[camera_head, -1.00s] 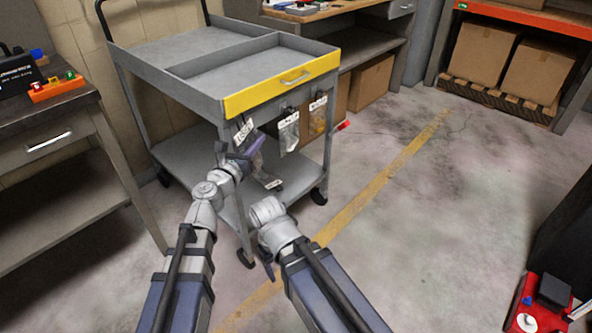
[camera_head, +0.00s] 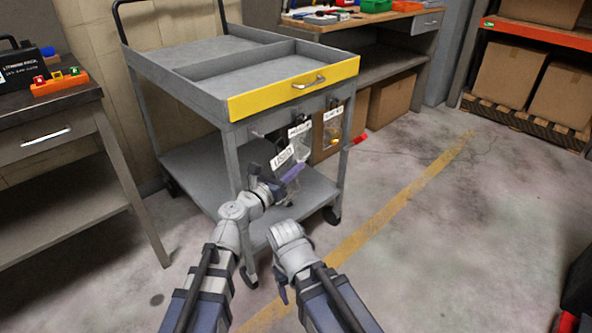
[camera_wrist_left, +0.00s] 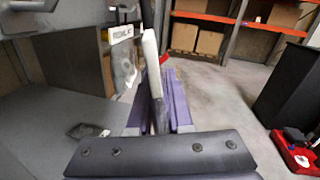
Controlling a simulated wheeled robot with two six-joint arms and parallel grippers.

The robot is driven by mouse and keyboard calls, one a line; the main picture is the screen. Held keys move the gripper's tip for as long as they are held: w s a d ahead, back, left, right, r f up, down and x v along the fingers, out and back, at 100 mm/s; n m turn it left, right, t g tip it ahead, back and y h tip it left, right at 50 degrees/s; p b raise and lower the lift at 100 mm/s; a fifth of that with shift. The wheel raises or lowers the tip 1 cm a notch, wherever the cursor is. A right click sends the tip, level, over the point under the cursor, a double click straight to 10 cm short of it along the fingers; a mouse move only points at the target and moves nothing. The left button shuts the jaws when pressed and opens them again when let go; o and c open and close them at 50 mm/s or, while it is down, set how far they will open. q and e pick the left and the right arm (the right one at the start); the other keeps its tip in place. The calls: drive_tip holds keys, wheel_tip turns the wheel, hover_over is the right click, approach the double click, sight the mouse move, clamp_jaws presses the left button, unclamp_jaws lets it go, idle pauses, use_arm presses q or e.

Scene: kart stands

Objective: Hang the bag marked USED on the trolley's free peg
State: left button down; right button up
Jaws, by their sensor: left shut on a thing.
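My left gripper (camera_head: 284,184) is shut on the bag marked USED (camera_head: 283,158), in front of the trolley's (camera_head: 230,110) near end below the yellow drawer. The bag's white label faces the head camera, tilted; its lower part is mostly hidden by the gripper. In the left wrist view the bag (camera_wrist_left: 151,62) stands edge-on between the purple fingers (camera_wrist_left: 162,100). Two other labelled bags hang below the drawer: a middle one (camera_head: 300,140) and a right one (camera_head: 333,128). A dark peg-like shape (camera_head: 257,133) shows left of them. My right arm shows, its fingers hidden.
A workbench (camera_head: 50,135) stands at the left. A shelf with cardboard boxes (camera_head: 510,75) is at the back right. The trolley's lower shelf (camera_head: 205,160) is beside the left arm.

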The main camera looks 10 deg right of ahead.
use_arm(q)
drive_tip(key=w+a+f+b, duration=0.1)
drive_tip(key=w+a, duration=0.4)
drive_tip(key=w, duration=0.2)
drive_tip(key=shift+f, duration=0.25)
idle(0.7)
drive_tip(key=shift+b, duration=0.3)
idle(0.4)
drive_tip(key=c, duration=0.8)
unclamp_jaws()
drive_tip(key=shift+o, duration=0.2)
drive_tip(key=v, duration=0.8)
